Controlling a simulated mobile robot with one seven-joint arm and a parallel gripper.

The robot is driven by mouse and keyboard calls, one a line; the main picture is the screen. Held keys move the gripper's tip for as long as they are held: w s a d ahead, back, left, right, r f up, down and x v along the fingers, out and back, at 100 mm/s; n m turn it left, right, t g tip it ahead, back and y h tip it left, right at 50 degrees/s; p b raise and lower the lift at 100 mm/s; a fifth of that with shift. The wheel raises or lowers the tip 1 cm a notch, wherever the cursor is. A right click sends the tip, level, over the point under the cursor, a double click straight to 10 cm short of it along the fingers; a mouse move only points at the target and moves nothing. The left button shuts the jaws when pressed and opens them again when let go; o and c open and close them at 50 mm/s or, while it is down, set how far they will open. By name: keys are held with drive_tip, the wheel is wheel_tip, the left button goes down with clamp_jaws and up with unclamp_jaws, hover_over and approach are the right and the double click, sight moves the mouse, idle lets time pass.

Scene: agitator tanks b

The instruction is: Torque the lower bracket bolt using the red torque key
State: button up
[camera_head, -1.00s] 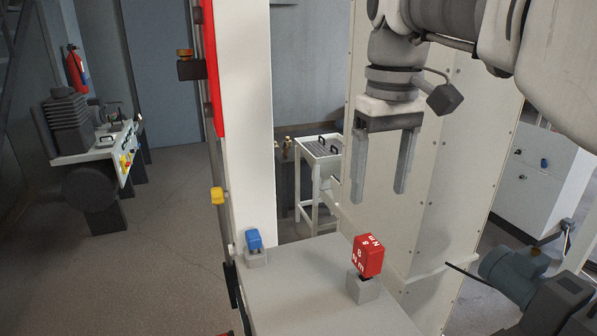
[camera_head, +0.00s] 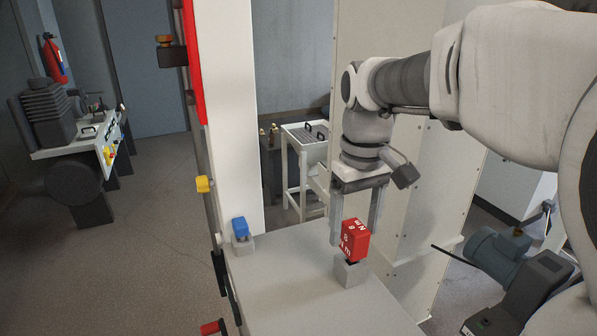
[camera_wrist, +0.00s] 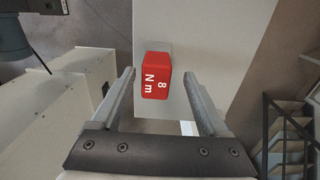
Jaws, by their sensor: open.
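The red torque key (camera_head: 355,240), a red block with white "8 N m" lettering, stands upright in a grey holder (camera_head: 350,273) on the light grey bench top (camera_head: 290,295). It also shows in the wrist view (camera_wrist: 155,76). My gripper (camera_head: 353,240) is open, its two fingers pointing down just behind the key in the head view. In the wrist view the key lies between and beyond the fingertips (camera_wrist: 158,82); I cannot tell whether either finger touches it. A bracket bolt cannot be made out with certainty; an orange-brown knob on a dark bracket (camera_head: 172,52) sits on the post at upper left.
A blue block (camera_head: 240,228) stands in a second holder at the bench's left. A yellow knob (camera_head: 203,184) and a red-ended part (camera_head: 210,328) are on the post side. A white column (camera_head: 232,110) rises behind the bench. A motor (camera_head: 500,255) stands at right.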

drive_tip(key=shift+w+d+f, duration=0.1)
drive_tip(key=shift+w+f, duration=0.05)
drive_tip(key=shift+f, duration=1)
drive_tip(key=shift+w+d+f, duration=0.1)
drive_tip(key=shift+w+f, duration=0.05)
drive_tip(key=shift+f, duration=1)
clamp_jaws()
